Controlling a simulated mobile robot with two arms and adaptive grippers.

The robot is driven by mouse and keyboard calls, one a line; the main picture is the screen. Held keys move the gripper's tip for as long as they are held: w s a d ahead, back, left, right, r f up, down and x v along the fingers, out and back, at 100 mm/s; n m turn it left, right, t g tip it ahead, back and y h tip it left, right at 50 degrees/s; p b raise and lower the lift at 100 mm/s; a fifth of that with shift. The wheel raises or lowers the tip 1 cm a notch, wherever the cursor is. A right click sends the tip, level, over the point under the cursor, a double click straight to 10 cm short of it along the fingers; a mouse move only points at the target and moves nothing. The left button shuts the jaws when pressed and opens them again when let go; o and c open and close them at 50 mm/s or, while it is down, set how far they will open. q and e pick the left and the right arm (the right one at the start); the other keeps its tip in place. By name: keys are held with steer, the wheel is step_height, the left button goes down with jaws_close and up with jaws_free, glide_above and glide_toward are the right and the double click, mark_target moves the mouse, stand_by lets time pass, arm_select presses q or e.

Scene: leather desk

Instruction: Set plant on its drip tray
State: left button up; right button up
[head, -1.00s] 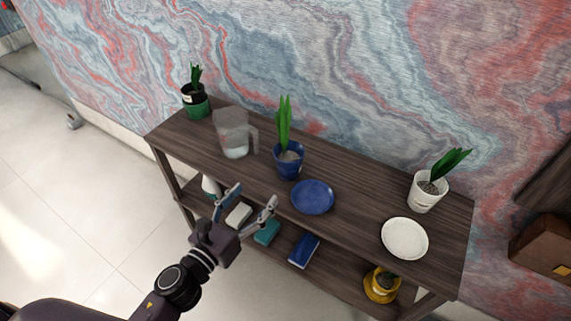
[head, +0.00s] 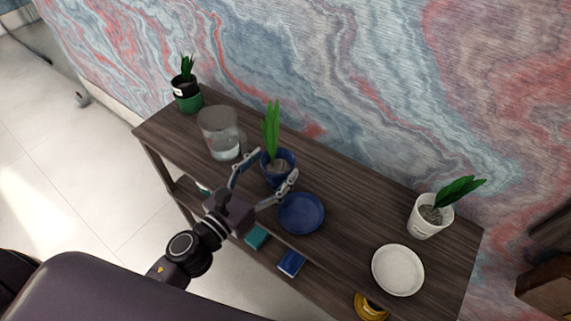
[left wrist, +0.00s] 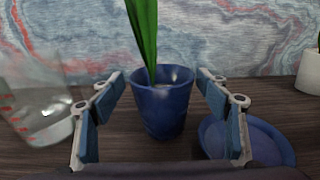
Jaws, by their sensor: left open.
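A plant in a blue pot (head: 277,176) stands upright on the shelf top, and it also shows in the left wrist view (left wrist: 161,108). A blue drip tray (head: 301,214) lies empty just right of and in front of the pot; its near part shows in the left wrist view (left wrist: 262,137). A white-potted plant (head: 430,217) stands at the right with an empty white tray (head: 398,270) in front of it. My left gripper (head: 262,182) is open, with its fingers on either side in front of the blue pot. My right gripper is not in view.
A clear pitcher (head: 222,135) stands close left of the blue pot. A green-potted plant (head: 187,97) is at the far left end.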

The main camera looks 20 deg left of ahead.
mark_target(286, 155)
arm_select(q)
steer(key=shift+w+d+r, duration=0.2)
steer(key=shift+w, duration=0.4)
steer(key=shift+w+d+f+p, duration=0.1)
steer(key=shift+w+d+p, duration=0.2)
steer(key=shift+w+p, duration=0.3)
steer(key=x, duration=0.3)
steer(key=p+x, duration=0.1)
steer(key=shift+w+d+f, duration=0.1)
steer(key=shift+w+f, duration=0.05)
steer(key=shift+f, duration=0.15)
steer(key=shift+w+d+f, duration=0.1)
steer(key=shift+w, duration=0.15)
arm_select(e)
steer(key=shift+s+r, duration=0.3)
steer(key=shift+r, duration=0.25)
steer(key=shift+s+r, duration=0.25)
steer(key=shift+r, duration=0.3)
arm_select(q)
steer(key=shift+c, duration=0.4)
steer(key=c, duration=1.6)
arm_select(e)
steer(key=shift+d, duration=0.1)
arm_select(q)
steer(key=shift+c, duration=1)
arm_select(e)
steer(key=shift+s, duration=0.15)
